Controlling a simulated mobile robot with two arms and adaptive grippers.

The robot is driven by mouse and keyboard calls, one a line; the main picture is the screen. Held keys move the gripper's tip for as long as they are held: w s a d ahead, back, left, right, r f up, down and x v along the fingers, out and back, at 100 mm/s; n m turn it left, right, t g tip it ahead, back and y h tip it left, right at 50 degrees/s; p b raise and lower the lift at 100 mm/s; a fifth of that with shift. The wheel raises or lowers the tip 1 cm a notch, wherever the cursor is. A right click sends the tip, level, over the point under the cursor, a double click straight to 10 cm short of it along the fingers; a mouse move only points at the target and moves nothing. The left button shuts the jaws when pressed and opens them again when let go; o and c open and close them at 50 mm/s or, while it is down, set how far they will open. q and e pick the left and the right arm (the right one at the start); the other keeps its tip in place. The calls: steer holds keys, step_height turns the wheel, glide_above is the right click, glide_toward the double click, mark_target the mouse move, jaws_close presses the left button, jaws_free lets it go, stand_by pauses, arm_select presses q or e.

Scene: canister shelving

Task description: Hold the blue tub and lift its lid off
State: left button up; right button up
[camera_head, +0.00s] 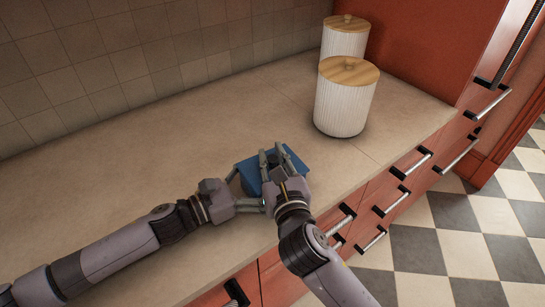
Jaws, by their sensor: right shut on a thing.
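The blue tub (247,173) stands on the counter near its front edge, left of the white canisters. Its top is mostly covered by my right gripper (273,156), which reaches over it from the front and is shut on what appears to be the lid. The lid's handle and any gap between lid and tub are hidden. My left gripper (246,190) is at the tub's left side, with its fingers spread to either side of the tub's near left part. Whether those fingers press on the tub cannot be told.
Two white ribbed canisters with wooden lids, a near one (343,105) and a far one (345,40), stand at the back right. The beige counter (100,190) is clear on the left and behind the tub. Red drawers with metal handles (410,165) lie below the front edge.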

mark_target(273, 158)
jaws_close()
steer(key=shift+r, duration=0.15)
stand_by(0.4)
steer(key=shift+r, duration=0.95)
steer(key=shift+r, duration=0.1)
steer(key=shift+r, duration=1.9)
arm_select(q)
steer(key=o, duration=1.6)
